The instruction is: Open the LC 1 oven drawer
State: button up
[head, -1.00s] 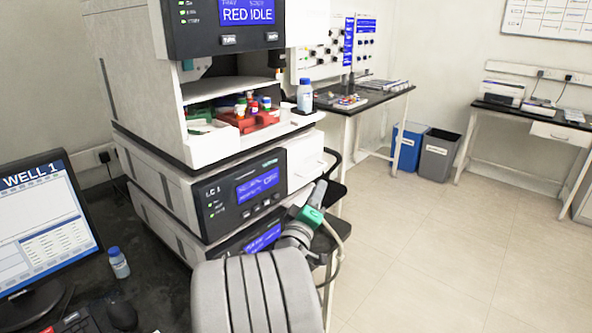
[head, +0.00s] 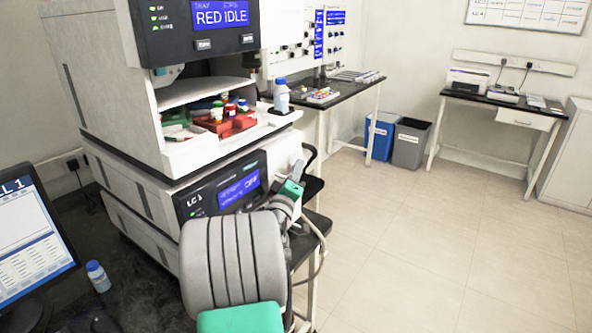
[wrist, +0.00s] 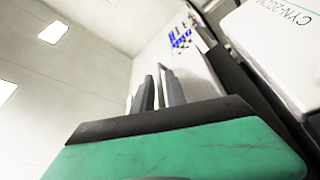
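The LC 1 module (head: 195,200) sits in the stack on the dark bench, with a dark front panel and blue display. Its white front section (head: 284,152), right of the panel, appears flush; I cannot see a gap there, and my arm hides part of it. My gripper (head: 298,167), with a green part behind it, is at the right end of the module in the head view. In the wrist view its grey fingers (wrist: 157,90) point up and away, close together, with nothing seen between them. Whether they touch the module is unclear.
A monitor (head: 30,240) and another bottle (head: 98,276) are at left. A white box edge (wrist: 280,45) is close in the wrist view. Floor at right is clear.

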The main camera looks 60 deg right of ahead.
grip_shut()
dwell(1.2)
